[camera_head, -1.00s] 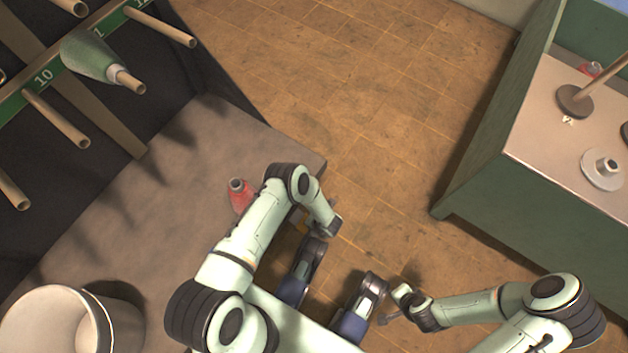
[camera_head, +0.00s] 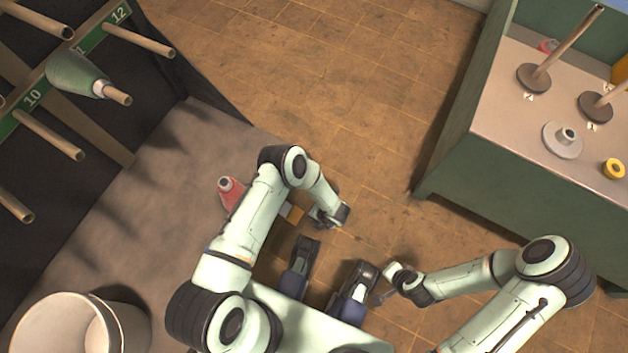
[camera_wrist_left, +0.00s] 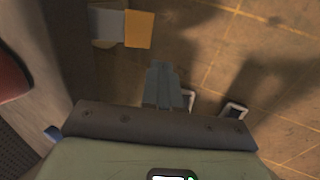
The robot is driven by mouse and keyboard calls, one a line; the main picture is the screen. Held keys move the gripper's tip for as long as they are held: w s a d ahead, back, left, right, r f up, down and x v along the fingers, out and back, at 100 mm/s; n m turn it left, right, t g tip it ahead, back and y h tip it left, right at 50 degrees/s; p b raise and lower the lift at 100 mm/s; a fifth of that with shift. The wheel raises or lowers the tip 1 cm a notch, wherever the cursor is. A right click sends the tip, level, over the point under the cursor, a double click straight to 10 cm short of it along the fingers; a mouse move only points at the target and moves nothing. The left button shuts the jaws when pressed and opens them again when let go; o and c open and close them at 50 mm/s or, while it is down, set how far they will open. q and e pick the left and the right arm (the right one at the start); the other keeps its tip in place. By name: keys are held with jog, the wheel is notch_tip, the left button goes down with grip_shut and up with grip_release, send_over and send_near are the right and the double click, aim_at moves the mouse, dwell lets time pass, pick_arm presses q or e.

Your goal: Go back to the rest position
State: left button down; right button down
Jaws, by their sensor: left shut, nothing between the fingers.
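My left arm comes in from the left in the head view and bends at the elbow. Its gripper (camera_head: 328,222) hangs beyond the edge of the grey platform, over the brown floor. In the left wrist view the left gripper's fingers (camera_wrist_left: 162,70) are together with nothing between them. My right arm is folded at the lower right. Its gripper (camera_head: 382,298) points inward in front of my base, too small to tell whether it is open or shut.
A red cone (camera_head: 231,194) stands on the grey platform (camera_head: 180,180) beside my left forearm. A green cone (camera_head: 75,75) sits on a rack peg. A white bucket (camera_head: 60,325) stands lower left. A green-sided table (camera_head: 480,175) stands right. The floor (camera_head: 330,80) between is clear.

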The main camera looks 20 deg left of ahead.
dwell(0.5)
